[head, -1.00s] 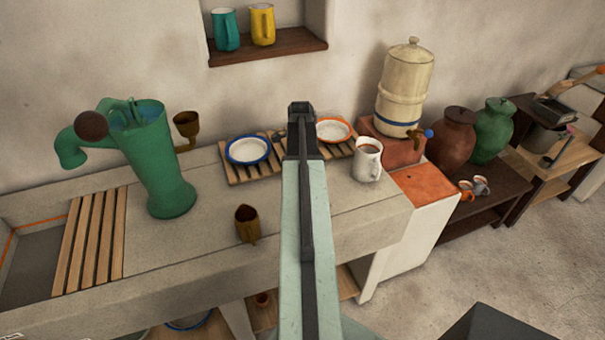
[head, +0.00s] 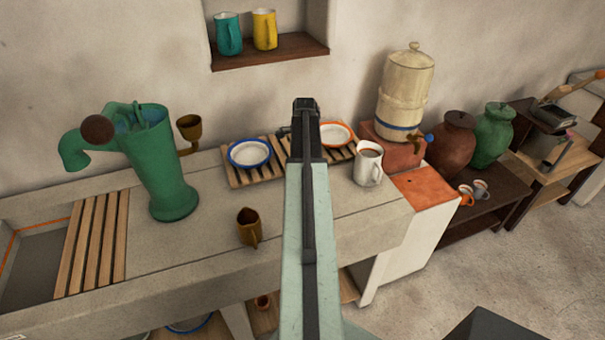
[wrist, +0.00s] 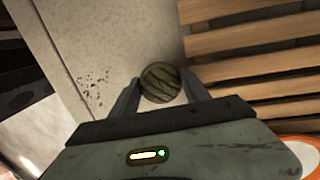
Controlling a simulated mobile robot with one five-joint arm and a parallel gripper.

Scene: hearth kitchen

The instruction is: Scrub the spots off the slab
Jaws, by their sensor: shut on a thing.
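The slab is the pale grey stone counter top (head: 200,245), also filling the upper left of the wrist view (wrist: 100,40). Dark spots (wrist: 93,82) lie scattered on it to the left of my gripper in the wrist view. My gripper (wrist: 160,88) is shut on a round, olive-green, striped scrubber (wrist: 161,82), which sits between the two fingers over the slab. The scrubber's contact with the slab cannot be told. In the head view my arm hides the gripper, the scrubber and the spots.
A slatted wooden rack (wrist: 240,45) lies just right of the scrubber, with an orange-rimmed plate (head: 335,134) and a blue-rimmed plate (head: 249,154). A white jug (head: 368,165), brown cup (head: 249,228) and green pump (head: 165,170) stand on the counter.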

